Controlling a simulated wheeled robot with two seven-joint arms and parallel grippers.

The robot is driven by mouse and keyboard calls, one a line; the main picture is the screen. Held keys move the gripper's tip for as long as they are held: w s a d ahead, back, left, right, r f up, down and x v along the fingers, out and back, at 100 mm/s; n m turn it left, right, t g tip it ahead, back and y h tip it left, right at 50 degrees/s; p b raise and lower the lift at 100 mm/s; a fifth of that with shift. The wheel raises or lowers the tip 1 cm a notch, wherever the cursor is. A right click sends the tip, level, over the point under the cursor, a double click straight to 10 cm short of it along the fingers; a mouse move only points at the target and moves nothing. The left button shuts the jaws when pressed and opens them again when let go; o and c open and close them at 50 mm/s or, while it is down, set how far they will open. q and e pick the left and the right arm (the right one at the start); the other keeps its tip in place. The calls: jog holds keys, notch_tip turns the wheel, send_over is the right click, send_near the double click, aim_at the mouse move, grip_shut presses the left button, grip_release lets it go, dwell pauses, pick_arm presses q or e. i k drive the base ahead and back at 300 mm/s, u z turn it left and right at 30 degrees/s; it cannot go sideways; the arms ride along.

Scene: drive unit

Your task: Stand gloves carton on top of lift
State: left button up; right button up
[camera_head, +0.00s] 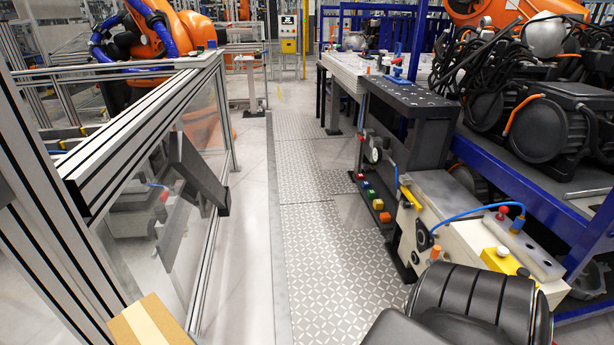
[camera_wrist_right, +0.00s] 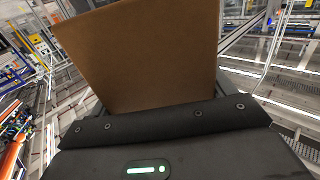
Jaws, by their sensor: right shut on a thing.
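A plain brown cardboard carton (camera_wrist_right: 145,55) fills the upper middle of the right wrist view. My right gripper (camera_wrist_right: 155,115) is shut on it, with the carton standing out beyond the dark gripper edge. No label shows on the face I see. In the head view my right gripper is not visible; a black ribbed part of my arm fills the bottom right. A cardboard carton with a pale tape strip (camera_head: 150,322) is cut off at the bottom left of the head view; I cannot tell if it is the same one. No part is clearly identifiable as the lift. My left gripper is not in view.
A dark stand with a perforated top (camera_head: 408,97) and a beige unit with buttons (camera_head: 465,215) stand at right. A blue rack (camera_head: 520,185) holds dark motors. An aluminium-framed guard (camera_head: 130,140) lines the left. A patterned floor strip (camera_head: 315,240) runs clear between.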

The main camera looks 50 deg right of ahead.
aim_at(446, 191)
jog(key=z, duration=1.5)
jog(key=i, duration=3.75)
jog(key=z, duration=1.65)
